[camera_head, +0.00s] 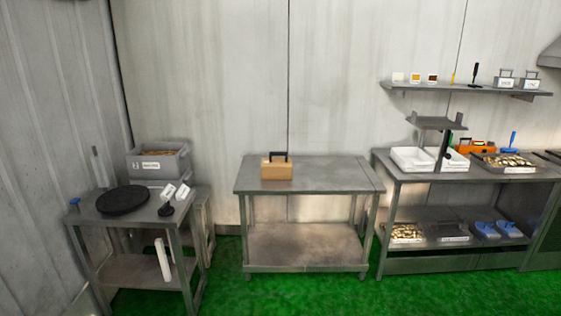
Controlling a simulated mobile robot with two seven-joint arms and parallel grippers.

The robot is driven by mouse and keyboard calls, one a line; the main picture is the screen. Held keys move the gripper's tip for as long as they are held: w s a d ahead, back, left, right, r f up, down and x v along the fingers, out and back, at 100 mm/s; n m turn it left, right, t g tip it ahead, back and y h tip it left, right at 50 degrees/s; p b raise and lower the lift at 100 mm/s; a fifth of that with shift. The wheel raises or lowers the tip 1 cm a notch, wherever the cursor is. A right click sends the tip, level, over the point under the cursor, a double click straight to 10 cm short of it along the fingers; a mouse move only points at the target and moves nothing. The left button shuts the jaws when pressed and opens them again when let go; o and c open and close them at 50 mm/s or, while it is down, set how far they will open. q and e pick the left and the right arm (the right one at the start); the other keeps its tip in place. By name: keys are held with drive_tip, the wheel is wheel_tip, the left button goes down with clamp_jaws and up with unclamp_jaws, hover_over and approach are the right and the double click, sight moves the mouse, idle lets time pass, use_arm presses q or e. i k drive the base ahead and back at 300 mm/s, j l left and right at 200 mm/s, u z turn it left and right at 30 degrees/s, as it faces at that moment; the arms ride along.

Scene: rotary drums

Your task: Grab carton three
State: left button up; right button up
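A tan carton-like box (277,171) with a dark handle stands upright on the middle metal table (330,177), near its back left. I cannot read any number on it, so I cannot tell if it is carton three. Small boxes stand on the wall shelf at the upper right: a white one (397,78), an orange one (415,78) and a dark red one (433,78). Neither of my grippers is in view.
A left table (130,220) holds a black round disc (123,200), with a grey labelled crate (158,162) behind it. A right table (400,174) holds white trays (411,158) and an orange toolbox-like thing (474,147). Green floor (300,294) in front is clear.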

sight(272, 168)
drive_tip(key=i, duration=1.65)
